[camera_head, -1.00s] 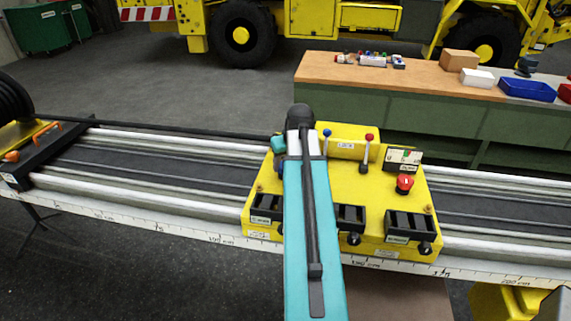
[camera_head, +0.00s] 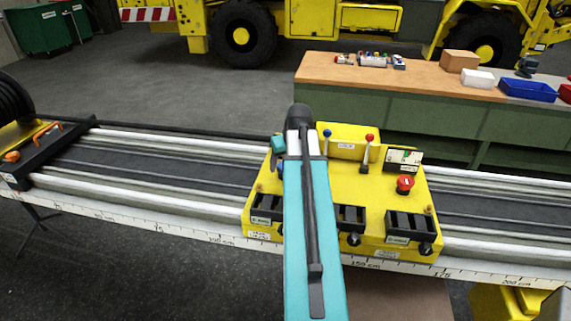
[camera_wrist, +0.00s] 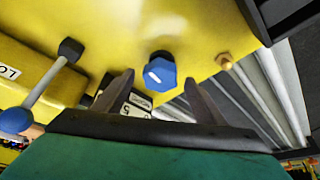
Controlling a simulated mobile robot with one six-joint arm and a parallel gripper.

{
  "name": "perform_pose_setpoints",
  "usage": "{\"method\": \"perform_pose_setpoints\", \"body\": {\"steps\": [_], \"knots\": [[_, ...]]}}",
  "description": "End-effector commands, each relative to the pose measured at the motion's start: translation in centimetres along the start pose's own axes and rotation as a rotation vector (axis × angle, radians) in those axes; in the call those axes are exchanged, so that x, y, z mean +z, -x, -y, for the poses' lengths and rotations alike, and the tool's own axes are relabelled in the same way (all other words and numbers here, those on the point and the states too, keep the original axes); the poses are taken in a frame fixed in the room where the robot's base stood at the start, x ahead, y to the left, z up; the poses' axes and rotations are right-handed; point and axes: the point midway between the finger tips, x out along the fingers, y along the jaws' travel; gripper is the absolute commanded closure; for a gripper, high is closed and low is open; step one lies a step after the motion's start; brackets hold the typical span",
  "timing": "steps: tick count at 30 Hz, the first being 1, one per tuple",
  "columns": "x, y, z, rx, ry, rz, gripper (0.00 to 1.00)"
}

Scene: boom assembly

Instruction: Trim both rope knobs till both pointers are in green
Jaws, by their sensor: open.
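A blue knob (camera_wrist: 160,76) with a white line on its face stands on the yellow console (camera_wrist: 130,25) in the wrist view. My gripper (camera_wrist: 159,80) is open, with one finger on each side of the knob in that view. I cannot tell whether the fingers touch it. In the head view, my arm covers part of the console (camera_head: 385,205), and the blue knob (camera_head: 281,165) barely shows beside it. A white gauge panel (camera_head: 404,158) with small coloured marks sits at the console's right. Its pointers are too small to read.
A blue-ball lever (camera_wrist: 42,92) stands left of my gripper in the wrist view. A red-ball lever (camera_head: 367,152) and a red stop button (camera_head: 404,184) stand on the console. Black knobs (camera_head: 353,239) line its front. A brass bolt (camera_wrist: 224,61) is near the blue knob.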

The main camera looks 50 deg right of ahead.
Motion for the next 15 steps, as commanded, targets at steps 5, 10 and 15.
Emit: {"method": "perform_pose_setpoints", "body": {"steps": [5,10,15], "knots": [[0.0,1.0,0.0,0.0,0.0,-0.001,0.35],[0.1,2.5,0.0,0.001,0.0,-0.001,0.35],[0.0,4.2,-0.1,0.001,0.0,-0.002,0.35]]}}
